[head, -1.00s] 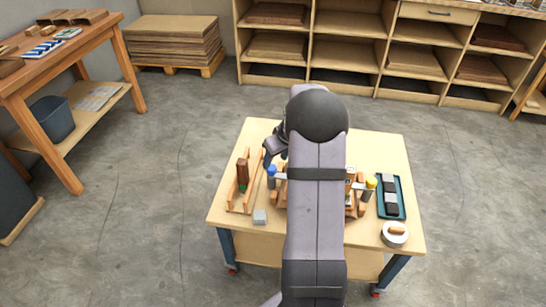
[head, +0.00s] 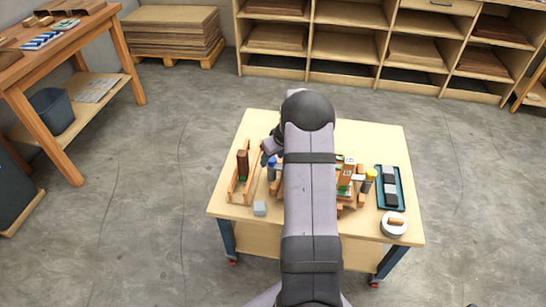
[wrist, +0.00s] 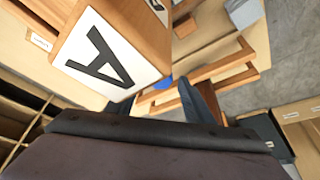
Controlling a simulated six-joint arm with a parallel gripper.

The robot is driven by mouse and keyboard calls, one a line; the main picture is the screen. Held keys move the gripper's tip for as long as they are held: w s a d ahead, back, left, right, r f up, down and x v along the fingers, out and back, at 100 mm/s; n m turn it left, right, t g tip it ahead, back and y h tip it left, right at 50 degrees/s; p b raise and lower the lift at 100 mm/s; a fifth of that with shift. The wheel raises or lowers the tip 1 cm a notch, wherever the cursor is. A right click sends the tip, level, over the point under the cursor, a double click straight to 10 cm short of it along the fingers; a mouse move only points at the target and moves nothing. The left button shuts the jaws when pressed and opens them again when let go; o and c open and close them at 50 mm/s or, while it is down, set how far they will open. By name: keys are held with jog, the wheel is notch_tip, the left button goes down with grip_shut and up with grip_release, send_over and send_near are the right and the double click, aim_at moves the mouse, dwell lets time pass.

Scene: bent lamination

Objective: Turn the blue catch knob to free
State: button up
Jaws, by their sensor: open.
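The blue catch knob (head: 272,163) shows at the left side of the wooden fixture (head: 346,188), just left of my arm. In the wrist view, only a small part of the blue knob (wrist: 165,82) shows, beside my fingers. My gripper (head: 266,156) is by the knob in the head view, and its fingers (wrist: 199,100) are close to the knob in the wrist view. The gripper is open, with nothing seen held. I cannot tell whether a finger touches the knob. My arm hides the middle of the fixture, and the knob's turn position is unclear.
A wooden block marked A (wrist: 100,50) looms close in the wrist view. A yellow knob (head: 370,174) stands at the fixture's right. The table's back is clear.

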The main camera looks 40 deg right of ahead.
jog(key=c, duration=1)
jog(key=shift+f, duration=0.1)
